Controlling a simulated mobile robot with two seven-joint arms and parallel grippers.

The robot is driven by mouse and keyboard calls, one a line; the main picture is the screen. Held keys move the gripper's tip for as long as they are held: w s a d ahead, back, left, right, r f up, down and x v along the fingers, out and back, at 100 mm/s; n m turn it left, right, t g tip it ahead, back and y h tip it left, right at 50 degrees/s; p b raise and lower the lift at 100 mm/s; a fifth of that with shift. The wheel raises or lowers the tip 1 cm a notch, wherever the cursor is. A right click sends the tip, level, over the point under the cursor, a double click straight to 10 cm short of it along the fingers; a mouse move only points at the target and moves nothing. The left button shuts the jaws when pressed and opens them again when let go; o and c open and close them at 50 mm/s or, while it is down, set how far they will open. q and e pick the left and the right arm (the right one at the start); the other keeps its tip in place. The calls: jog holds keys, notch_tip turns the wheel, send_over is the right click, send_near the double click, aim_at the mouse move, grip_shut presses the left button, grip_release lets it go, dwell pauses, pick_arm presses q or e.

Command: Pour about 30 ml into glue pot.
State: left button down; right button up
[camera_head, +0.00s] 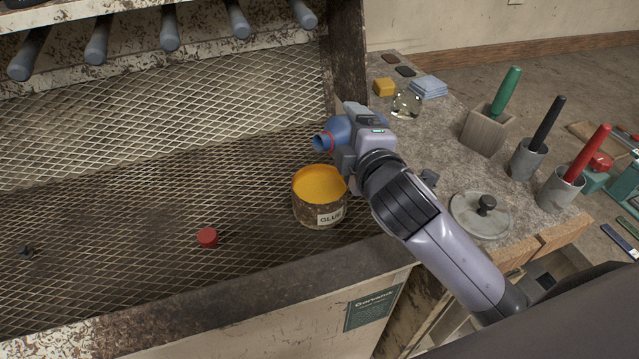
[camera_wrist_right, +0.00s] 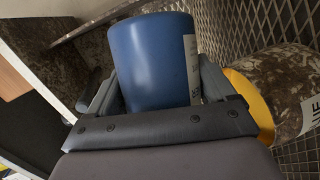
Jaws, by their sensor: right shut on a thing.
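The glue pot (camera_head: 307,206), a speckled brown tin with a "GLUE" label and yellow-orange contents, stands on the metal mesh. My right gripper (camera_head: 347,142) is shut on a blue bottle (camera_head: 334,133). The bottle is tilted, its open mouth pointing left, just above the pot's back right rim. I see no stream leaving the mouth. In the right wrist view the blue bottle (camera_wrist_right: 158,62) sits between the fingers, and the glue pot (camera_wrist_right: 270,85) shows behind to the right. A red cap (camera_head: 207,237) lies on the mesh, left of the pot. My left gripper is not in view.
A stone worktop on the right holds a round lid with a black knob (camera_head: 481,212), a wooden block (camera_head: 484,131) with a green-handled tool, two grey cups with handled tools, a glass piece, a yellow block (camera_head: 384,87) and blue cloths. The mesh left of the pot is mostly clear.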

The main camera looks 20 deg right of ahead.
jog(key=shift+d+n, duration=0.15)
jog(key=shift+n, duration=0.15)
jog(key=shift+r+t+h+p, duration=0.3)
jog(key=shift+p, duration=0.05)
jog(key=shift+r+n, duration=0.25)
jog(key=shift+n, duration=0.45)
jog(key=shift+f+t, duration=0.15)
jog(key=shift+t, duration=0.15)
jog(key=shift+s+a+f+n+t+h, duration=0.1)
jog(key=shift+a+f+n+t+h, duration=0.1)
jog(key=shift+n, duration=0.35)
jog(key=shift+a+f+n+t+h, duration=0.1)
jog(key=shift+a+f+n+h, duration=0.1)
jog(key=shift+n, duration=0.35)
jog(key=shift+w+d, duration=0.3)
jog(key=shift+d, duration=0.05)
jog(key=shift+w+d, duration=0.2)
jog(key=shift+d, duration=0.05)
jog(key=shift+d+n+b, duration=0.3)
jog(key=shift+d, duration=0.6)
